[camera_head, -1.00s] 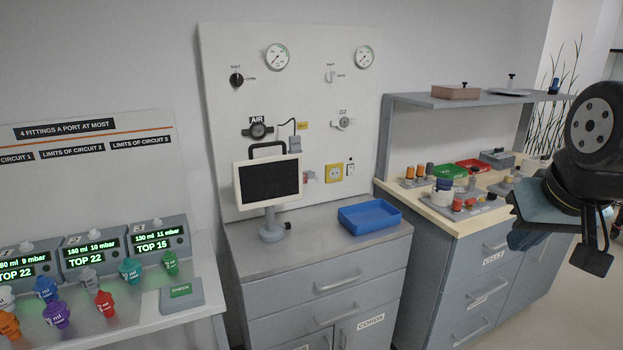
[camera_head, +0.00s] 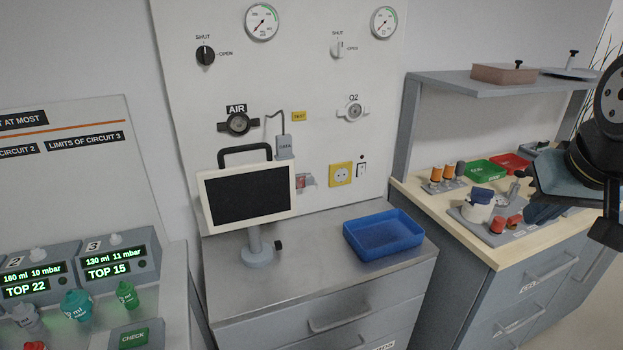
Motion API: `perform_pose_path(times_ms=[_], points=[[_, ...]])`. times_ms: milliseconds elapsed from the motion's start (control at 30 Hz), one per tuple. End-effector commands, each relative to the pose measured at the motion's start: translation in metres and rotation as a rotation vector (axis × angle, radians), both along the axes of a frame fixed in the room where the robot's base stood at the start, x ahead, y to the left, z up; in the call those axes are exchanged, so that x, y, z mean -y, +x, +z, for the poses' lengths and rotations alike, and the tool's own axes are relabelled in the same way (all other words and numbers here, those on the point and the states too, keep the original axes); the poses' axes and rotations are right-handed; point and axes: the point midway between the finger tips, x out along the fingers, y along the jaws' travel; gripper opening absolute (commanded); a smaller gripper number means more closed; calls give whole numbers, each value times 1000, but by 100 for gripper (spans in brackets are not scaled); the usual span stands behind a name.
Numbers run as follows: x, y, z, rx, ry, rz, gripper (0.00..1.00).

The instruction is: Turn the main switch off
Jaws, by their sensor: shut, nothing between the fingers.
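A small wall switch (camera_head: 362,166) in a white plate, with a dark mark on it, sits right of a yellow socket (camera_head: 341,175) on the white wall panel. A small red part (camera_head: 305,182) shows beside the monitor's right edge, partly hidden by it. I cannot read a label that tells which is the main switch. My gripper (camera_head: 545,212) is at the right edge, above the wooden-topped bench, far from both. It is shut and empty, and partly cut off by the frame.
A monitor (camera_head: 246,194) and blue tray (camera_head: 384,236) stand on the grey cabinet (camera_head: 310,290) below the panel. Two round knobs (camera_head: 205,55) (camera_head: 338,47) and gauges are higher up. A shelf (camera_head: 480,83) overhangs the crowded bench at right. The cabinet's front edge is clear.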

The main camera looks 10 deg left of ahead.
Motion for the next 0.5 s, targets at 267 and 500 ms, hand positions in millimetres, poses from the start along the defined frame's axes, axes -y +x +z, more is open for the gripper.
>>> perform_pose_path(times_ms=[267,500], points=[[0,0,0,0,0,0,0],[-10,31,-6,47,-20,89,0]])
